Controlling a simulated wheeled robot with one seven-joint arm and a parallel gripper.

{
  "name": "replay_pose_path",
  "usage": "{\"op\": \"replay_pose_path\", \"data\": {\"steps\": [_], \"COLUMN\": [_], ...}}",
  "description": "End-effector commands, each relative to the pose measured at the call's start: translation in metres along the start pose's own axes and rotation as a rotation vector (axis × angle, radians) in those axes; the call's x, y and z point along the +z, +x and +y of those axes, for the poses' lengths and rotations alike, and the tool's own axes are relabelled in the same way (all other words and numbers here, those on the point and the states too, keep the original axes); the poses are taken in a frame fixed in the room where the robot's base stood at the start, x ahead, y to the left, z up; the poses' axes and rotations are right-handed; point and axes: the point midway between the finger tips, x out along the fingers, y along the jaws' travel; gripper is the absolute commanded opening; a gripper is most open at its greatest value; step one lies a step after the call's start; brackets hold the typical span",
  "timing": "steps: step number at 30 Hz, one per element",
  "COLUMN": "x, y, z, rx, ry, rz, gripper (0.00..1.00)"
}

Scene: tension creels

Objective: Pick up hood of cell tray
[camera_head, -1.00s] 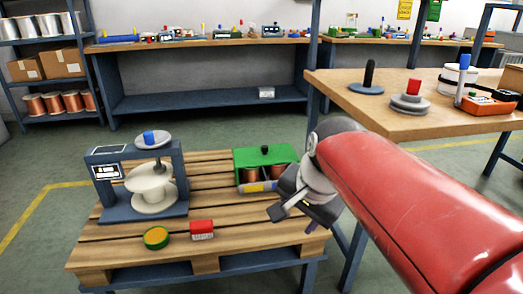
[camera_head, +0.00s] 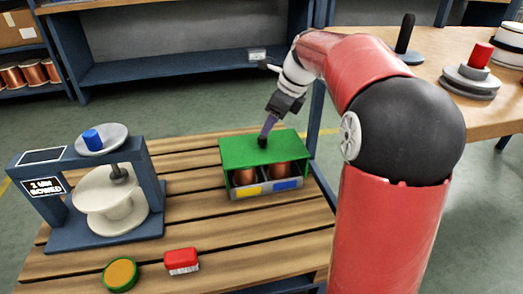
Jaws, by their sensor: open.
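The cell tray's green hood (camera_head: 237,151) sits over the tray on the wooden pallet table, with a small black knob (camera_head: 262,142) on its top. Below the hood, the tray's grey front (camera_head: 266,189) carries a yellow and a blue label, and copper spools (camera_head: 280,172) show in its cells. My gripper (camera_head: 264,133) points down right at the knob, its fingers just above or around it. It is open; from this view I cannot tell whether the fingers touch the knob. My red arm reaches in from the right.
A blue-grey stand with a white spool (camera_head: 108,203) and blue-topped disc is at the left of the pallet (camera_head: 215,265). A green-orange round tin (camera_head: 120,274) and a red-and-white box (camera_head: 182,261) lie in front. A bench (camera_head: 440,52) with discs and a black post stands at right.

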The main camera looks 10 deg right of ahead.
Motion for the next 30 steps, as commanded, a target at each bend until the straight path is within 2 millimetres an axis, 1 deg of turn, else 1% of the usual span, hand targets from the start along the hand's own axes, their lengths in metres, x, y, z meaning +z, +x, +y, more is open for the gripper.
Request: {"op": "replay_pose_path", "data": {"steps": [1, 6, 9, 12, 19, 20, 30], "x": [-0.001, -0.004, -0.004, -0.003, -0.003, -0.003, -0.003], "y": [0.008, 0.034, 0.047, 0.053, 0.053, 0.053, 0.053], "z": [0.001, 0.005, 0.005, 0.005, 0.005, 0.005, 0.005], "rx": [0.002, 0.003, 0.002, 0.001, 0.0, 0.0, 0.0], "ry": [0.0, -0.002, -0.002, -0.002, -0.003, -0.003, -0.003], "rz": [0.001, 0.002, 0.002, 0.002, 0.001, 0.001, 0.001], "gripper": [0.47, 0.47, 0.47, 0.47, 0.47, 0.44, 0.0]}}
